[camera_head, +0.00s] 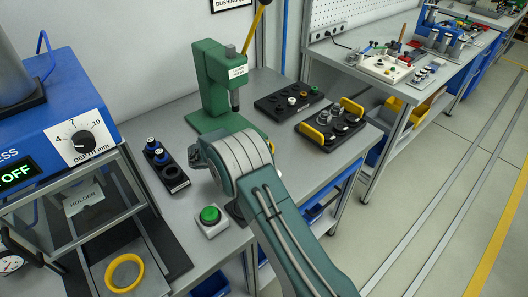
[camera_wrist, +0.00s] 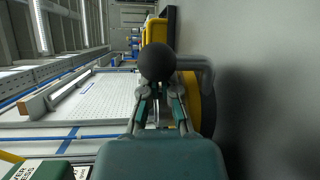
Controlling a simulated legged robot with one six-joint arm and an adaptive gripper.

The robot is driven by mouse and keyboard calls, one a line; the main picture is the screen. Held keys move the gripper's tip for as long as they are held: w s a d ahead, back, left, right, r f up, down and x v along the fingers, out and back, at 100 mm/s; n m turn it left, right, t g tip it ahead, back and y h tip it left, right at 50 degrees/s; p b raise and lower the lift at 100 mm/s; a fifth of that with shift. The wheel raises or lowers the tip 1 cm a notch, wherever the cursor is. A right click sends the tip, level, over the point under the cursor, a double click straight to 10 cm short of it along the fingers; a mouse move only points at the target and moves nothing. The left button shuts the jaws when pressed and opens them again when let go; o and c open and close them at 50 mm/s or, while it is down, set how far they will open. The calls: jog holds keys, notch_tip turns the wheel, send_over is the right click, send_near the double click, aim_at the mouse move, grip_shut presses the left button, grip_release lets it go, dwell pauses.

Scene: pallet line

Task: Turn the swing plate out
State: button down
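In the wrist view my gripper (camera_wrist: 158,92) has its two fingertips apart, with a gap between them. A dark round knob (camera_wrist: 156,61) is straight ahead of the tips, very close; contact cannot be told. A yellow rounded piece (camera_wrist: 206,107) and a grey bracket (camera_wrist: 200,66) show beside and beyond it. In the head view my arm hides the gripper and most of what lies in front of it, beside the green arbor press (camera_head: 215,78). No part can be surely identified as the swing plate.
A black tray with yellow handles (camera_head: 312,132) and another black tray (camera_head: 270,107) lie right of the press. A green button box (camera_head: 210,219) and a black holder (camera_head: 172,180) stand left of my arm. The blue press (camera_head: 60,95) and a yellow ring (camera_head: 125,273) are further left.

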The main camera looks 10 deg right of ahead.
jog(key=shift+s+a, duration=0.15)
jog(key=shift+s, duration=0.05)
jog(key=a, duration=0.7)
jog(key=a+r, duration=0.1)
jog(key=a, duration=0.3)
jog(key=shift+s+a, duration=0.2)
jog(key=shift+a, duration=0.05)
jog(key=shift+a+r, duration=0.1)
jog(key=shift+a, duration=0.05)
jog(key=shift+d, duration=0.2)
jog(key=shift+r, duration=0.1)
jog(key=shift+w+a, duration=0.1)
jog(key=shift+a, duration=0.15)
